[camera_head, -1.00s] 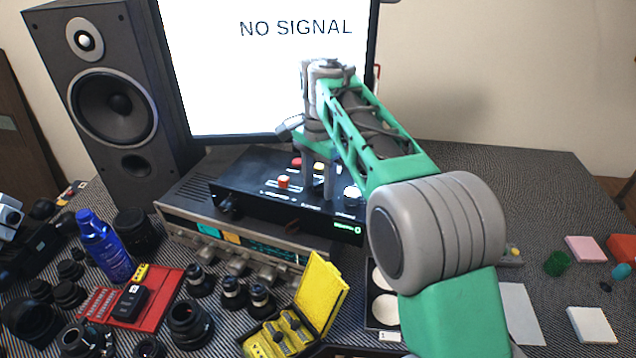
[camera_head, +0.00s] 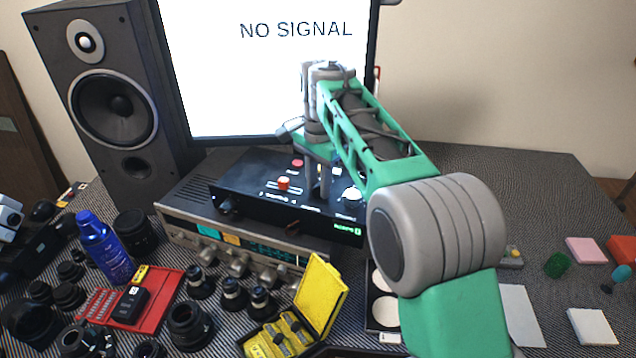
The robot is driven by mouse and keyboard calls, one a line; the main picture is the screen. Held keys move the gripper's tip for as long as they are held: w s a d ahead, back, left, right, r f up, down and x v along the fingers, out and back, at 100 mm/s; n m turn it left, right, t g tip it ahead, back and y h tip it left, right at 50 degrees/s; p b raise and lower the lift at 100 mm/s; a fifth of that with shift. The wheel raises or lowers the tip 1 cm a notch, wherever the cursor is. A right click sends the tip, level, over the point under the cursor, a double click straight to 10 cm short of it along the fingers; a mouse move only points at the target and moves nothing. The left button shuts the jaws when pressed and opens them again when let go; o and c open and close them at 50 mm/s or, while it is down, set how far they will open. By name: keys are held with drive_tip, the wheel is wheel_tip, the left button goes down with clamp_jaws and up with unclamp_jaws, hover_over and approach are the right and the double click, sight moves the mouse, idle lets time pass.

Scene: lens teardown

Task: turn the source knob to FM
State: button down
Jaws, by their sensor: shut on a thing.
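A black control box (camera_head: 262,208) sits on the silver receiver at the centre. Its sloped top has a red-orange slider cap (camera_head: 284,183), a red button (camera_head: 297,163) and a white round knob (camera_head: 352,194) at the right. A small green readout (camera_head: 346,228) glows on its front right; its text is too small to read surely. My gripper (camera_head: 319,193) points down onto the box top between the slider and the white knob. Its fingers are close together, shut on what appears to be the source knob, which they hide. The knob's pointer does not show.
The silver receiver (camera_head: 186,235) carries the box. A monitor (camera_head: 230,90) reading "NO SIGNAL" stands behind, close to my wrist. A speaker (camera_head: 112,105) is at left. Lens parts, a red tray (camera_head: 164,300) and an open yellow case (camera_head: 322,290) crowd the front.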

drive_tip(key=shift+r+n+p, duration=0.1)
drive_tip(key=shift+n+p, duration=0.2)
drive_tip(key=n+p, duration=0.2)
drive_tip(key=shift+r+n, duration=0.1)
drive_tip(key=shift+n, duration=0.2)
drive_tip(key=n+p, duration=0.2)
drive_tip(key=n, duration=0.2)
drive_tip(key=shift+p, duration=0.35)
drive_tip(key=n+p, duration=0.1)
drive_tip(key=n, duration=0.4)
drive_tip(key=shift+p, duration=0.4)
drive_tip(key=shift+n+p, duration=0.55)
drive_tip(key=shift+n, duration=1.35)
drive_tip(key=c, duration=1.1)
unclamp_jaws()
drive_tip(key=shift+f, duration=0.2)
